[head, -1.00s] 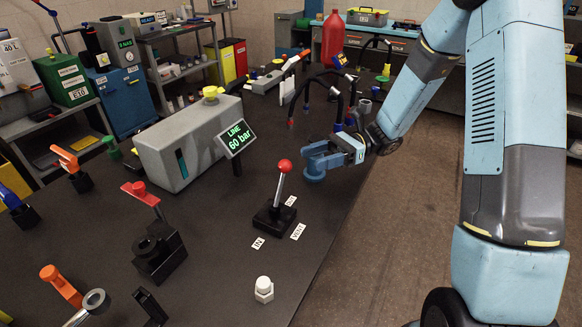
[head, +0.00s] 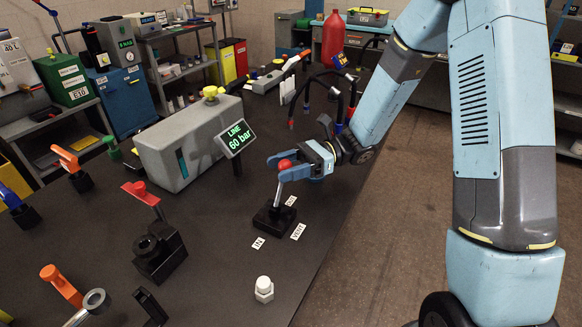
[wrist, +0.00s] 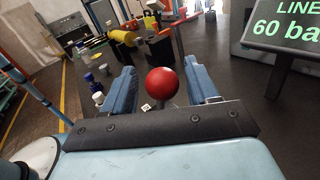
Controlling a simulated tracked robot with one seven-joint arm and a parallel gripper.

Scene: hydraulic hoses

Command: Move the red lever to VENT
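The red lever (head: 285,164) has a red ball knob on a metal rod, rising from a black base (head: 274,217) on the dark bench. Small white labels lie around the base; the VENT label (head: 298,231) is at its front right. My gripper (head: 283,172) is at the knob, coming from the right. In the wrist view the red knob (wrist: 162,82) sits between two blue fingers of my open gripper (wrist: 162,88), with a visible gap on each side. The rod below the knob is mostly hidden there.
A grey box (head: 185,145) with a display (head: 236,138) reading LINE 60 bar stands left of the lever. A white hex-shaped fitting (head: 264,289) is in front. Black hoses (head: 330,85) arch behind my gripper.

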